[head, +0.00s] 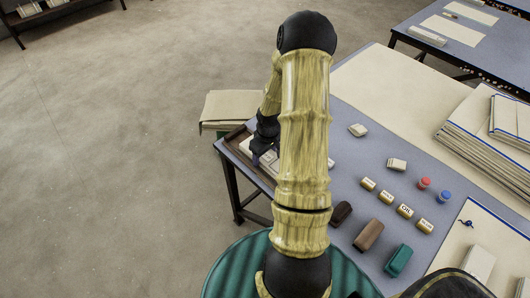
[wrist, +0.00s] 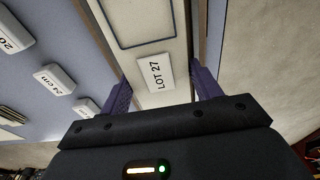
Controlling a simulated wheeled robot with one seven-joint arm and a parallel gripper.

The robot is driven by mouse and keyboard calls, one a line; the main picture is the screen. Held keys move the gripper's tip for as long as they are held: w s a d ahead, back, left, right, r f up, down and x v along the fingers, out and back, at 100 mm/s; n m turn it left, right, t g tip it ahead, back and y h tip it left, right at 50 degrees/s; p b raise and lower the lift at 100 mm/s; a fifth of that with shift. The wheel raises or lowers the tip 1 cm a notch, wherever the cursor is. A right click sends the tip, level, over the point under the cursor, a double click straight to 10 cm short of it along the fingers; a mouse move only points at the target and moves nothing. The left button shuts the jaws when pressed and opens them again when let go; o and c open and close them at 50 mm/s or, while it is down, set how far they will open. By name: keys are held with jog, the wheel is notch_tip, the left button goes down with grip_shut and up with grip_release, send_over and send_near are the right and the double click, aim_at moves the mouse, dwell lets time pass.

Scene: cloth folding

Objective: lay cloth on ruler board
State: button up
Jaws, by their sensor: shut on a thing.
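My gripper (wrist: 162,92) has its two purple fingers either side of a pale, flat piece (wrist: 168,48) with a dark outlined rectangle and a white "LOT 27" label (wrist: 156,73). It is shut on this piece; whether the piece is cloth or board I cannot tell. In the head view my gripper (head: 258,158) is low at the left edge of the blue-grey table (head: 345,95), by a brown tray (head: 236,138), partly behind my arm. Stacked cream cloths with blue edges (head: 480,125) lie at the right. I cannot clearly identify the ruler board.
White blocks with size marks (wrist: 52,80) lie left of the gripper in the wrist view. Several small labelled blocks (head: 405,211), a red cap (head: 424,183), a blue cap (head: 445,197) and a green block (head: 398,260) stand on the table. Open floor (head: 120,150) lies left.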

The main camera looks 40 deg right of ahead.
aim_at(268, 156)
jog(key=o, duration=1.1)
jog(key=shift+d, duration=0.15)
jog(key=shift+r+p, duration=0.35)
jog(key=shift+r, duration=0.2)
jog(key=r, duration=0.4)
jog(key=s+r+p, duration=0.1)
jog(key=r, duration=0.7)
jog(key=shift+s, duration=0.2)
jog(key=shift+m+t, duration=0.6)
jog(key=shift+m, duration=0.2)
jog(key=s+a+r, duration=0.3)
jog(key=a, duration=0.4)
jog(key=s+a+r, duration=0.3)
jog(key=a, duration=0.4)
jog(key=s+a+r, duration=0.2)
jog(key=a, duration=0.5)
jog(key=shift+s+a+r, duration=0.4)
